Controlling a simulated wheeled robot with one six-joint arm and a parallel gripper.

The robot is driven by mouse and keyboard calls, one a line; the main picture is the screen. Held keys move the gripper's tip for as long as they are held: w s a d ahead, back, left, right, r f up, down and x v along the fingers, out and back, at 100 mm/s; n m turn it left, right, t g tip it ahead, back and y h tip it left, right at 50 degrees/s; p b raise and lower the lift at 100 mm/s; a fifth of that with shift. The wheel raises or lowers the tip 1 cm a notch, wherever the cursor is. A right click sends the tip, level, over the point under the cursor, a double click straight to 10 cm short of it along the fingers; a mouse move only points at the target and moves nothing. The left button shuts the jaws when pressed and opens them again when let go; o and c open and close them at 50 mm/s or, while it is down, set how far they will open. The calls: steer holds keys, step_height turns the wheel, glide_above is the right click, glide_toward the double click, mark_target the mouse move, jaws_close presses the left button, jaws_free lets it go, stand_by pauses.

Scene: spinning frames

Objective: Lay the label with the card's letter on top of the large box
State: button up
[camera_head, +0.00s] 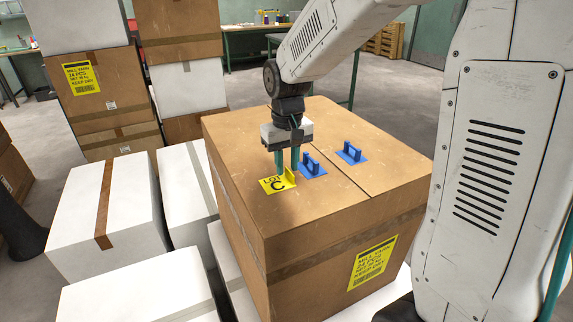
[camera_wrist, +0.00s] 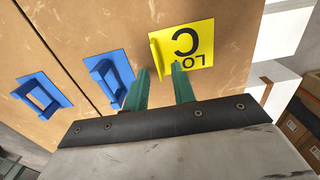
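The large brown cardboard box (camera_head: 330,235) stands in the middle of the head view. A yellow label (camera_head: 275,185) printed "LOT C", with an upright yellow tab, appears to lie flat on the box top near its left edge. It also shows in the wrist view (camera_wrist: 190,45), upside down. My gripper (camera_head: 287,168) points down just above the label. Its two green fingers (camera_wrist: 160,70) are apart, with the tab between and just beyond their tips. I see no gap closed on the tab. No card with a letter is visible.
Two blue plates with upright handles, a nearer one (camera_head: 310,167) and a farther one (camera_head: 351,153), sit on the box top right of the label. White boxes (camera_head: 105,210) crowd the left side. Stacked boxes (camera_head: 95,85) stand behind. The box top's front is clear.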

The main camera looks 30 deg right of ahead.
mark_target(287, 176)
step_height(287, 176, up, 11)
steer(key=s+f+t, duration=0.1)
steer(key=s+f, duration=0.1)
steer(key=s, duration=2.3)
steer(key=shift+s+a+f, duration=0.25)
steer(key=shift+s+a, duration=0.1)
steer(key=shift+s, duration=0.05)
